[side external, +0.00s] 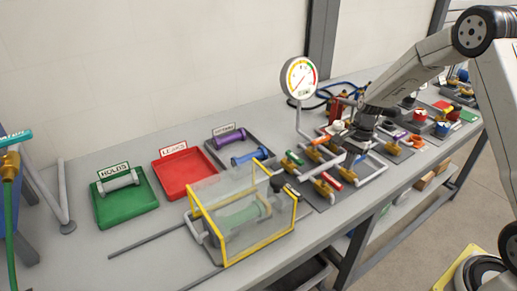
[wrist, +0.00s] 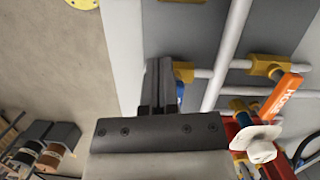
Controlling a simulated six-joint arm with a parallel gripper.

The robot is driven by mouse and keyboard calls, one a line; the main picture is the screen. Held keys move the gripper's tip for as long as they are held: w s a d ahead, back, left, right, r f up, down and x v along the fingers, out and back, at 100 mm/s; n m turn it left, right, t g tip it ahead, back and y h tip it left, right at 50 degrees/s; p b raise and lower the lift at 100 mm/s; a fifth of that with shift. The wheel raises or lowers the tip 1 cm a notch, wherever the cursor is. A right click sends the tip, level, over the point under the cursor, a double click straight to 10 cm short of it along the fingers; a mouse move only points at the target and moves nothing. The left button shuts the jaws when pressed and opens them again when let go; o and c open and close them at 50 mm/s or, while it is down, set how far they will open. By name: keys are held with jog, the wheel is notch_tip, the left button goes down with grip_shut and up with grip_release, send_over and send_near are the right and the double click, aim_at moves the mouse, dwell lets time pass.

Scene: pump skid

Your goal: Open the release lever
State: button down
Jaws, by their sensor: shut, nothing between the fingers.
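Several valves with coloured levers stand on the grey pipework (side external: 345,178) in the side view. None is readable there as the release lever. An orange lever (wrist: 281,97) with white lettering lies slanted on a brass valve body at the right of the wrist view; its lettering looks like "HOSE". My gripper (wrist: 157,85) is shut and empty, left of the orange lever and apart from it. It reaches down beside a brass fitting (wrist: 183,72), with a bit of blue partly hidden behind it. In the side view my gripper (side external: 362,136) is over the pipework; its fingertips are hard to make out.
A pressure gauge (side external: 299,78) rises on a pipe behind the valves. A clear box with a yellow frame (side external: 225,262) stands in front, left of the valves. Green (side external: 125,214) and red (side external: 184,185) trays lie farther left. A white round knob (wrist: 262,151) is below the orange lever.

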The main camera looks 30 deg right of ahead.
jog(key=v, duration=0.8)
jog(key=shift+r, duration=0.25)
jog(key=shift+s, duration=0.15)
jog(key=s+a+f+n+t+h, duration=0.1)
jog(key=s+a+n+t+h, duration=0.1)
jog(key=s+a+n, duration=1.1)
jog(key=s+n+t, duration=0.1)
jog(key=s+n, duration=0.1)
jog(key=n, duration=0.1)
jog(key=shift+a+f+h, duration=0.25)
jog(key=shift+a+h, duration=0.15)
